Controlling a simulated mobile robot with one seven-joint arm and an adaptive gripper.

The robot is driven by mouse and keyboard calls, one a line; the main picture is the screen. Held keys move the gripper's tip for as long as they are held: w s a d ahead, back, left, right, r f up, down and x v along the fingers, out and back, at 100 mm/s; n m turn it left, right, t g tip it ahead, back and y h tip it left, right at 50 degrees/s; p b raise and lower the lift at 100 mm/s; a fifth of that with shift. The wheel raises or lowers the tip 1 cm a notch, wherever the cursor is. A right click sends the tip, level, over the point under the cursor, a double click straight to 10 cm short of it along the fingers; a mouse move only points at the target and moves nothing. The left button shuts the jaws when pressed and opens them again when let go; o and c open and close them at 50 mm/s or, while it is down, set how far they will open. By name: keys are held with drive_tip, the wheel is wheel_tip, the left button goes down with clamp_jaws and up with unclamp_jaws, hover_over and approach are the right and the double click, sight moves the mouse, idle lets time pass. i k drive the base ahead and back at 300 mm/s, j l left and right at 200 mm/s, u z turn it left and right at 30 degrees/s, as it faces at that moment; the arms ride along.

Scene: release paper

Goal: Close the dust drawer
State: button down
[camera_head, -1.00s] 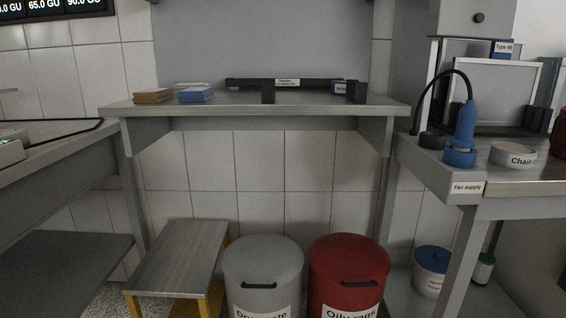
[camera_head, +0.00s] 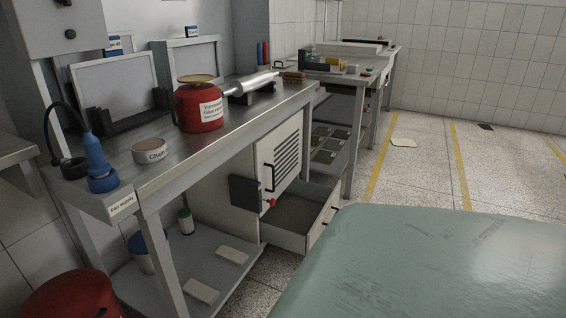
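The dust drawer (camera_head: 318,222) is a grey, open-topped box low under the long metal workbench. It stands pulled out of the cabinet (camera_head: 278,160) toward the right, with its floor showing bare. Its outer front panel is seen edge-on, and a dark handle is partly visible beside the green surface. The cabinet above it has a light door with dark louvre slots and a dark vertical handle. My gripper is not in view, so its state and place cannot be told.
A large green surface (camera_head: 430,265) fills the lower right, close to the drawer front. A dark box (camera_head: 243,193) with a red knob juts out left of the drawer. A red bin (camera_head: 70,298) is at lower left. The floor (camera_head: 420,170) beyond is mostly clear.

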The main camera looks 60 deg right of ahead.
sight(295, 209)
drive_tip(key=z, duration=2.25)
drive_tip(key=i+l, duration=0.2)
drive_tip(key=i, duration=0.3)
drive_tip(key=i+l, duration=0.15)
drive_tip(key=i, duration=0.35)
drive_tip(key=i+l, duration=0.2)
drive_tip(key=i, duration=0.35)
drive_tip(key=i+l, duration=0.2)
drive_tip(key=i, duration=0.3)
drive_tip(key=i+l, duration=0.15)
drive_tip(key=i, duration=0.35)
drive_tip(key=l+z, duration=0.05)
